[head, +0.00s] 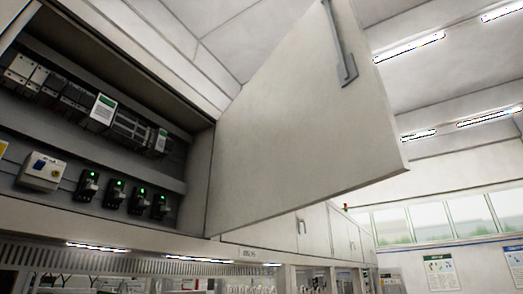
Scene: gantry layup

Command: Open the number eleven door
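A large pale cabinet door (295,130) stands swung open, its lower edge running out to the right. A grey bar handle (340,50) is on its face near the free edge. Left of it the cabinet inside shows rows of electrical modules (60,85) and several black switches with green lights (115,195). Further closed doors (312,230) with small handles lie beyond and below the open door. I see no readable number eleven on any door. My gripper is not in view.
A slatted ledge with strip lights (200,259) runs under the cabinet. A small label plate (262,252) is on the beam, too small to read. Windows (430,220) and posters (440,270) are on the far right wall. The open door's lower corner (405,168) juts outward.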

